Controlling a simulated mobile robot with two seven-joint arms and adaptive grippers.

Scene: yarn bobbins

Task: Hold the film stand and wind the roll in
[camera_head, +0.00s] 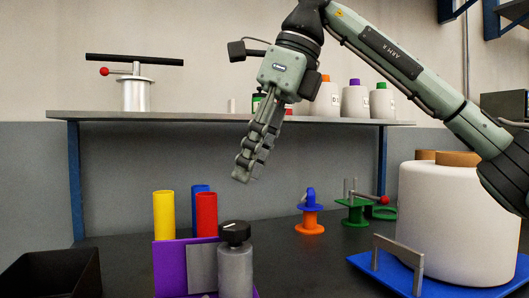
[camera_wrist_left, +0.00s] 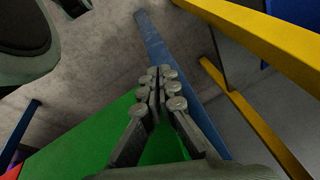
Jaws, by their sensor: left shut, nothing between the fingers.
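A green stand (camera_head: 356,212) with grey posts and a red-knobbed crank (camera_head: 382,200) stands on the dark worktop, right of centre; it may be the film stand. Left of it is an orange spool (camera_head: 310,226) with a blue part (camera_head: 309,204) on top; I cannot tell if either is the roll. My right gripper (camera_head: 243,176) hangs in front of the shelf, pointing down, above and left of the spool and apart from it. Its fingers overlap in this side view. My left gripper (camera_wrist_left: 164,88) shows only in the left wrist view, shut and empty, before a green surface.
Yellow (camera_head: 164,215), blue and red (camera_head: 206,214) cylinders stand behind a purple holder (camera_head: 171,267) and a grey black-capped bottle (camera_head: 235,270). A black bin (camera_head: 55,274) is front left. A large white jar (camera_head: 455,225) stands on a blue tray (camera_head: 378,276) at right. A shelf (camera_head: 200,115) runs behind.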

